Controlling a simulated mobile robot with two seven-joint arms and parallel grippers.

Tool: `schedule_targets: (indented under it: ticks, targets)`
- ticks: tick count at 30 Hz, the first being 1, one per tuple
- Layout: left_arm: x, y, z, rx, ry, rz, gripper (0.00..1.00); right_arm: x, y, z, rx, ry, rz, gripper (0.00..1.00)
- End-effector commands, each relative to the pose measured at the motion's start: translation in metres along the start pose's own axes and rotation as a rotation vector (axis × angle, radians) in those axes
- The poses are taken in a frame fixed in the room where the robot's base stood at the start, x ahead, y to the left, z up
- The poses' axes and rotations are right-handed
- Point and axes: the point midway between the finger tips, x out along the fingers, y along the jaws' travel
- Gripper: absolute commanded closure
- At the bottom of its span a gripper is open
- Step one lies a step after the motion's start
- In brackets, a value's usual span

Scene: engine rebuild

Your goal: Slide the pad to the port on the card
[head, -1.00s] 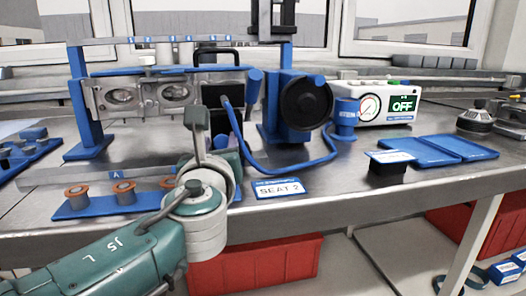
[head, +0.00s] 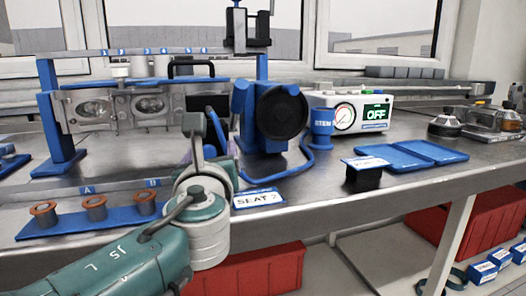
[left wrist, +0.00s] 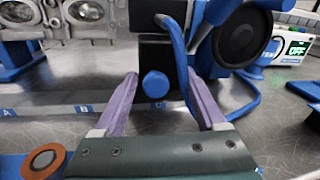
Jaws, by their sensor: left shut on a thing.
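The pad, a black block with a blue knob and blue hose, shows in the left wrist view (left wrist: 153,53) and partly in the head view (head: 208,104). It stands at the right end of the grey cylinder head (head: 135,103), which shows two round ports at its left. My left gripper (left wrist: 162,75) has a finger on each side of the knob and is shut on the pad; in the head view, the wrist partly hides this grip. The card (head: 258,199) on the bench edge reads "SEAT 2". Small number labels line the rail above the head. My right gripper is out of view.
A blue rack (head: 95,222) with orange-topped cylinders lies at front left. A black round part (head: 281,112) on a blue stand is right of the pad. The tester (head: 355,112) reads OFF. Blue trays (head: 425,154) lie right. The blue hose runs across the bench.

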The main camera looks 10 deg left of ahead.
Motion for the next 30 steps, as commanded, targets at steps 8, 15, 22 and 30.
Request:
schedule_targets:
  ticks: [8, 15, 22, 30]
  targets:
    - [0.000, -0.001, -0.002, -0.001, 0.004, -0.003, 0.34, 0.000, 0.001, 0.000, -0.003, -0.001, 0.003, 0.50]
    - [-0.016, 0.000, 0.000, 0.000, 0.005, -0.003, 0.34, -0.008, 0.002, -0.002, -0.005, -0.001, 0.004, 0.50]
    - [-0.062, 0.000, 0.000, 0.001, 0.005, -0.002, 0.34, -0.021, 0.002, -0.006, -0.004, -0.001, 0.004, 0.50]
    - [-0.097, 0.001, 0.000, 0.001, 0.003, 0.000, 0.34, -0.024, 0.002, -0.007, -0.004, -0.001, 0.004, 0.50]
